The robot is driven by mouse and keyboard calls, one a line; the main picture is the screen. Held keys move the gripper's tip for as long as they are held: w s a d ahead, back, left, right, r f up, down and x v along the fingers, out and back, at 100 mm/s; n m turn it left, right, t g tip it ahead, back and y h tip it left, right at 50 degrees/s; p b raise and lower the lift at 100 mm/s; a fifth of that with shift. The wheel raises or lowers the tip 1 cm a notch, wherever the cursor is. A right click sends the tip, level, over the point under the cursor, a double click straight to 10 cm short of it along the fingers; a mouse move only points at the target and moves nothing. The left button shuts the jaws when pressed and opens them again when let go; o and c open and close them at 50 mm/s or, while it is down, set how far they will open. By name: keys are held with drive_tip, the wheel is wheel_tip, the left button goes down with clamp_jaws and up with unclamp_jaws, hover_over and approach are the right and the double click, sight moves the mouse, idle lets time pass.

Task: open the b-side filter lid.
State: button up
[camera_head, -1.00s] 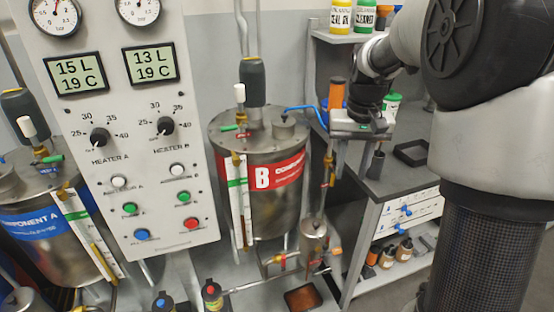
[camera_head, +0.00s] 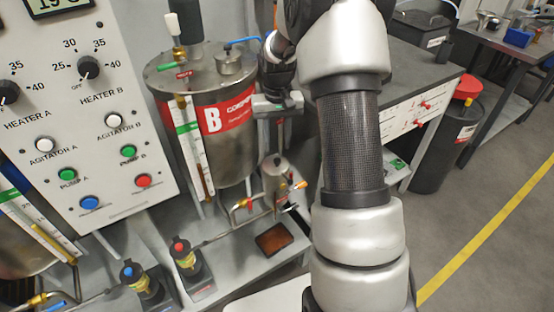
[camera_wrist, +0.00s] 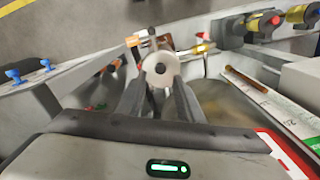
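The B-side filter is a small metal canister (camera_head: 277,182) on the pipework below and in front of the red-banded B tank (camera_head: 215,118). Its round pale lid shows in the wrist view (camera_wrist: 160,68), with a darker centre. My gripper (camera_head: 279,145) points down just above the filter. In the wrist view my gripper (camera_wrist: 158,95) has its two dark fingers spread apart, one on each side of the lid as seen from above. I cannot tell whether they touch it. The lid appears to sit on the canister.
Pipes and valves run left from the filter to two pumps (camera_head: 187,258). A brown tray (camera_head: 272,239) lies below the filter. The control panel (camera_head: 85,110) stands at left, and a grey workbench (camera_head: 418,82) at right. Open floor lies further right.

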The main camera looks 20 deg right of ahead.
sight(277, 160)
wheel_tip(277, 160, down, 7)
drive_tip(key=shift+r+b, duration=0.2)
drive_tip(key=shift+b, duration=0.35)
clamp_jaws()
